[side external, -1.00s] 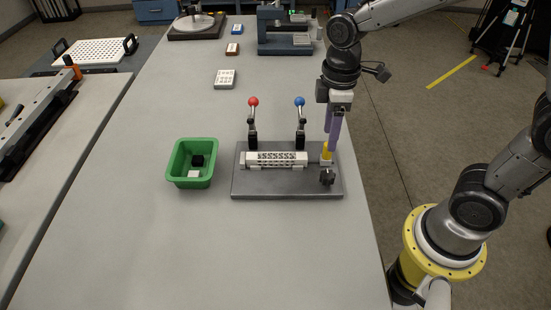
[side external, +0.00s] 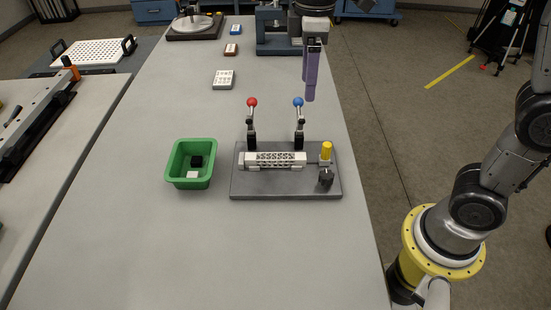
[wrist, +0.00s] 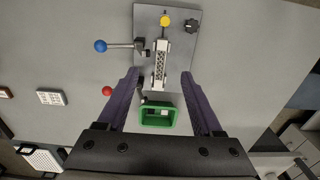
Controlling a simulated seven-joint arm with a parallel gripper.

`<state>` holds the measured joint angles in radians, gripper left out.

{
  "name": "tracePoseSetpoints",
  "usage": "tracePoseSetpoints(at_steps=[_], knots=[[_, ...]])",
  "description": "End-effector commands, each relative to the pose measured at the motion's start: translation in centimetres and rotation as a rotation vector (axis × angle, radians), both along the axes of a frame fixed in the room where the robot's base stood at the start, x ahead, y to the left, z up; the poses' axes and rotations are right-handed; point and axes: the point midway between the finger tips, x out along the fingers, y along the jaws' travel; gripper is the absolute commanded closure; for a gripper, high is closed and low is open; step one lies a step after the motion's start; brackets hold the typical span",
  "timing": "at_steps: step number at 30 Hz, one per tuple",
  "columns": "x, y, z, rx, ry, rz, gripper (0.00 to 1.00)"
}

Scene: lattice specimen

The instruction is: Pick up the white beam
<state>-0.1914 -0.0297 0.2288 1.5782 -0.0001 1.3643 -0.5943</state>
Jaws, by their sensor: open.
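The white beam (side external: 275,159) is a lattice bar lying across the grey fixture plate (side external: 286,187), between end supports. It also shows in the wrist view (wrist: 160,62), end-on to my gripper. A red-knobbed lever (side external: 252,122) and a blue-knobbed lever (side external: 299,122) stand upright behind it. A yellow cylinder (side external: 326,150) stands at the beam's right end, and a black knob (side external: 326,178) is in front of that. My gripper (side external: 311,95) is open and empty, raised above and behind the fixture. Its purple fingers (wrist: 160,88) spread wide in the wrist view.
A green bin (side external: 180,184) left of the fixture holds a black block and a white block. A small white tray (side external: 223,80) and other small items lie farther back. The table's right edge is close to the fixture; its front is clear.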

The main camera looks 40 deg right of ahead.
Motion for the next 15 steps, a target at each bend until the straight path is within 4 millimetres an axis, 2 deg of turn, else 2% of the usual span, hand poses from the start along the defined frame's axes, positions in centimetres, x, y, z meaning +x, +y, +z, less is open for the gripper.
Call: tracePoseSetpoints(at_steps=[3, 9, 15], knots=[[2.0, 2.1, -0.2, -0.001, 0.002, 0.004, 0.32], [4.3, 4.9, -0.5, 0.0, 0.001, 0.002, 0.32], [4.1, 4.7, -4.3, -0.001, 0.004, -0.001, 0.32]])
